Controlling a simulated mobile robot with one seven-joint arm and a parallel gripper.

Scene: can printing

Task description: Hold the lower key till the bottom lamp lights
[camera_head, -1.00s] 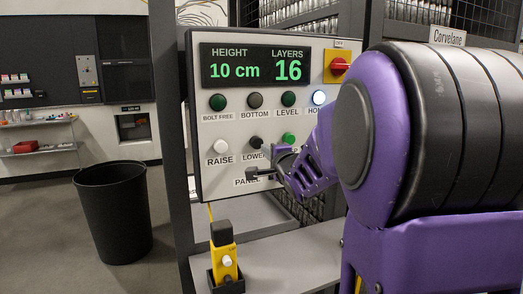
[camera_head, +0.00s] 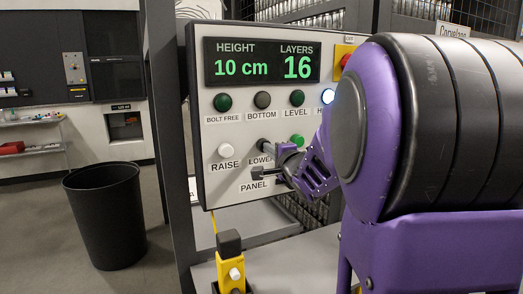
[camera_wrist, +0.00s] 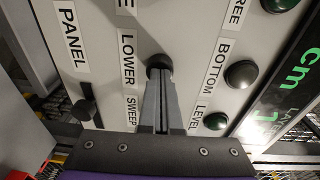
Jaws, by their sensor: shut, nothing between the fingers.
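The lower key (camera_head: 265,145) is a black round button above the LOWER label on the pale panel (camera_head: 225,180). It also shows in the wrist view (camera_wrist: 158,61), just beyond my fingertips. My gripper (camera_wrist: 161,78) is shut and empty, its tips at the key's edge; whether they press it I cannot tell. In the head view my gripper (camera_head: 282,150) sits just right of the key. The bottom lamp (camera_head: 262,100) is grey and unlit, and the wrist view shows it (camera_wrist: 241,74) right of my fingers. The display (camera_head: 262,62) reads 10 cm and 16 layers.
The lamp at the row's right end (camera_head: 328,97) glows white. The white raise key (camera_head: 226,150) and green sweep key (camera_head: 298,140) flank the lower key. The panel switch (camera_wrist: 85,108) sticks out nearby. A black bin (camera_head: 105,215) stands left on open floor.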

